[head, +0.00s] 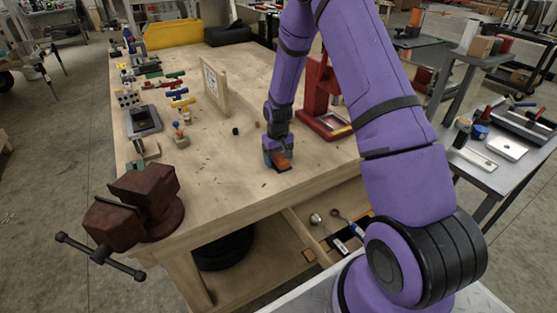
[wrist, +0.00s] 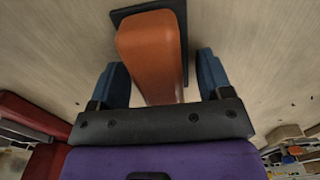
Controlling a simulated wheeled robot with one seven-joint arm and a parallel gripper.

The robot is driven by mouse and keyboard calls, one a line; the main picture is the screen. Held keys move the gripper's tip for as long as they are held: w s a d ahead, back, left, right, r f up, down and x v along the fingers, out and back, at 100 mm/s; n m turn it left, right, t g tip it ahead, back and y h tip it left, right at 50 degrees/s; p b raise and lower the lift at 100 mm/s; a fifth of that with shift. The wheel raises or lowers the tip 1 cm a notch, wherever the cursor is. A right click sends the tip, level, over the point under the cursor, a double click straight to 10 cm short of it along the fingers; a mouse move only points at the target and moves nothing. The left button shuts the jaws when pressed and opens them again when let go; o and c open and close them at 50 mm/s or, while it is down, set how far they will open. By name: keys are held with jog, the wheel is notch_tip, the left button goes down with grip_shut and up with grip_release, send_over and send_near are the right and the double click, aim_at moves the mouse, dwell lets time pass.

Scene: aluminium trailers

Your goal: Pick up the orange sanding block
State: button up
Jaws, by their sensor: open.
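The orange sanding block (head: 282,162) sits on the wooden workbench (head: 235,180), below the end of my arm. In the wrist view the orange block (wrist: 150,55) has a dark flat base and reaches in between my gripper's two blue fingers. My gripper (wrist: 160,82) is open, with one finger on each side of the block. In the head view my gripper (head: 277,158) hides part of the block.
A red press (head: 322,105) stands just right of my gripper. A dark red vise (head: 135,210) is at the bench's front left corner. A wooden upright frame (head: 215,90) and several small coloured parts stand further left. An open drawer (head: 320,230) is below the bench's front edge.

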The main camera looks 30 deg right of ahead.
jog(key=c, duration=0.7)
jog(key=shift+c, duration=0.2)
jog(key=shift+r, duration=0.1)
jog(key=shift+r, duration=0.5)
notch_tip(320, 180, up, 2)
jog(key=shift+r, duration=0.2)
jog(key=s+r, duration=0.1)
jog(key=s, duration=1.5)
jog(key=shift+a+r, duration=0.2)
jog(key=shift+a, duration=0.1)
